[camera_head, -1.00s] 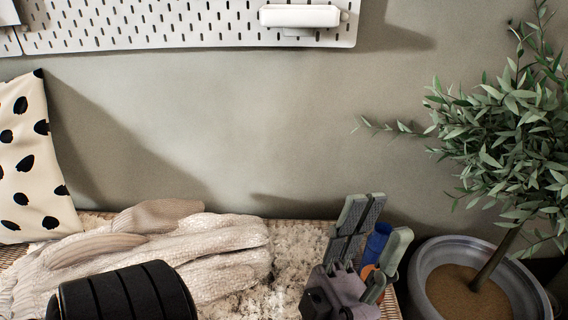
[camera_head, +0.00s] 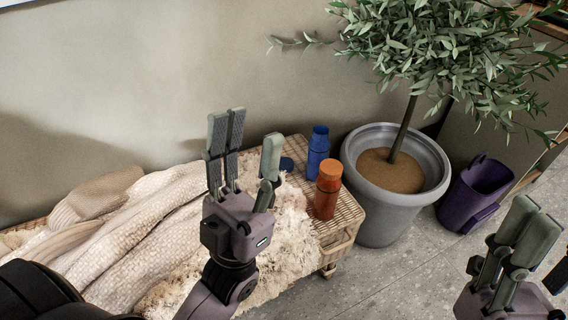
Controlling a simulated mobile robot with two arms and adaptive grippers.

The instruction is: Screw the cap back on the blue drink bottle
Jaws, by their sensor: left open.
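The blue bottle (camera_head: 318,152) stands upright at the back right of the wicker bench (camera_head: 345,212). A small dark-blue round piece (camera_head: 287,164), which looks like its cap, lies on the bench left of the bottle, close beside a finger of my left gripper and apart from the bottle. My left gripper (camera_head: 249,142) is open, fingers up, in front of the bench, left of the bottle; nothing shows between its fingers. My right gripper (camera_head: 543,250) is at the lower right, partly cut off, away from the bench; its fingers look apart and empty.
An orange bottle (camera_head: 328,190) stands just in front of the blue one. A fluffy cover and knitted blanket (camera_head: 140,230) fill the bench's left. A grey pot (camera_head: 375,222) with a leafy tree (camera_head: 440,50) stands close right; a purple bin (camera_head: 474,192) is beyond.

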